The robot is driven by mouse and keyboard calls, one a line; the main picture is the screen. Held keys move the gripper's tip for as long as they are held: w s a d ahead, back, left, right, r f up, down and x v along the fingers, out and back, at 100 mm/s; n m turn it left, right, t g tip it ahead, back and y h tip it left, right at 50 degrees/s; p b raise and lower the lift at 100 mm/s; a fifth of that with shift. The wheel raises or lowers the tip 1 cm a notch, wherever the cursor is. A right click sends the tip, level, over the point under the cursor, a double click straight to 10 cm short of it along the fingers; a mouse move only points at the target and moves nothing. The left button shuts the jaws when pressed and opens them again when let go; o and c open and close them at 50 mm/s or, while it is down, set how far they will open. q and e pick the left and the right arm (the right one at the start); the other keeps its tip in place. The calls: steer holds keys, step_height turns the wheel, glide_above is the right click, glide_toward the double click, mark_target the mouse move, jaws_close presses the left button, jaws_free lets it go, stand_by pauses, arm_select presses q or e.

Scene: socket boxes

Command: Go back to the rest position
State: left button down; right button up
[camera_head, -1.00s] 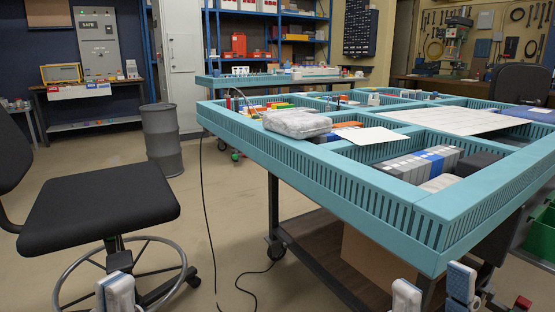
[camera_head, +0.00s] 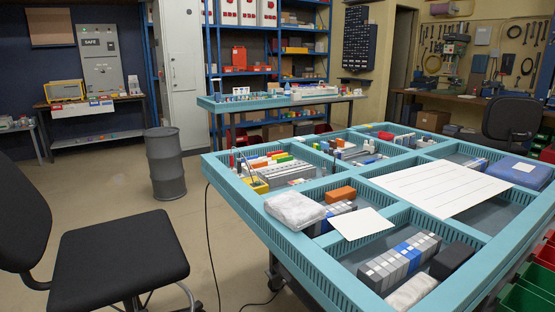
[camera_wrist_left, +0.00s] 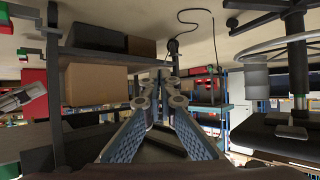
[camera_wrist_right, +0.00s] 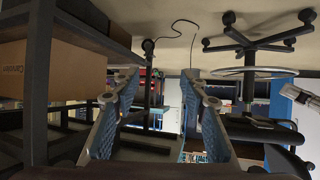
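My left gripper (camera_wrist_left: 161,98) shows in the left wrist view with its two blue-padded fingers slightly apart and nothing between them. My right gripper (camera_wrist_right: 158,100) shows in the right wrist view with its fingers wide apart and empty. Neither gripper is in the head view now. Both wrist views look past the fingers at the floor and the underside of furniture, away from the tabletop. The teal table (camera_head: 317,263) has compartments holding a row of grey and blue modules (camera_head: 400,262), a bagged white bundle (camera_head: 294,210), an orange block (camera_head: 341,194) and a white card (camera_head: 361,224).
A black chair (camera_head: 120,262) stands at the left and a grey drum (camera_head: 165,165) behind it. A cardboard box (camera_wrist_right: 62,75) sits close to the left in the right wrist view. Green bins (camera_head: 524,298) are at the lower right. Floor between drum and table is clear.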

arm_select(q)
steer(key=s+a+f+g+y+p, duration=0.1)
steer(key=s+a+f+g+p, duration=0.2)
steer(key=s, duration=0.8)
steer(key=s+a+f+g+y+p, duration=0.1)
steer(key=s+a+f+g+p, duration=0.2)
steer(key=s, duration=0.9)
steer(key=s+a+f+g+y+p, duration=0.1)
steer(key=s+a+f+g+p, duration=0.2)
steer(key=s, duration=0.8)
steer(key=shift+s+a+f+n+g+p, duration=0.35)
steer(key=shift+f+g+p, duration=0.3)
steer(key=shift+g+p, duration=0.5)
arm_select(e)
steer(key=s+d+f+g+h, duration=0.1)
steer(key=s+d+f+g, duration=0.2)
steer(key=s, duration=0.8)
steer(key=s+d+f+g+h, duration=0.1)
steer(key=s+d+f+g, duration=0.2)
steer(key=s, duration=0.9)
steer(key=s+d+f+g+h, duration=0.1)
steer(key=s+d+f+g, duration=0.2)
steer(key=s, duration=0.8)
steer(key=shift+s+d+f+m+g, duration=0.35)
steer(key=shift+f+g, duration=0.3)
steer(key=shift+g, duration=0.45)
arm_select(q)
steer(key=shift+w, duration=0.15)
arm_select(e)
steer(key=shift+w, duration=0.1)
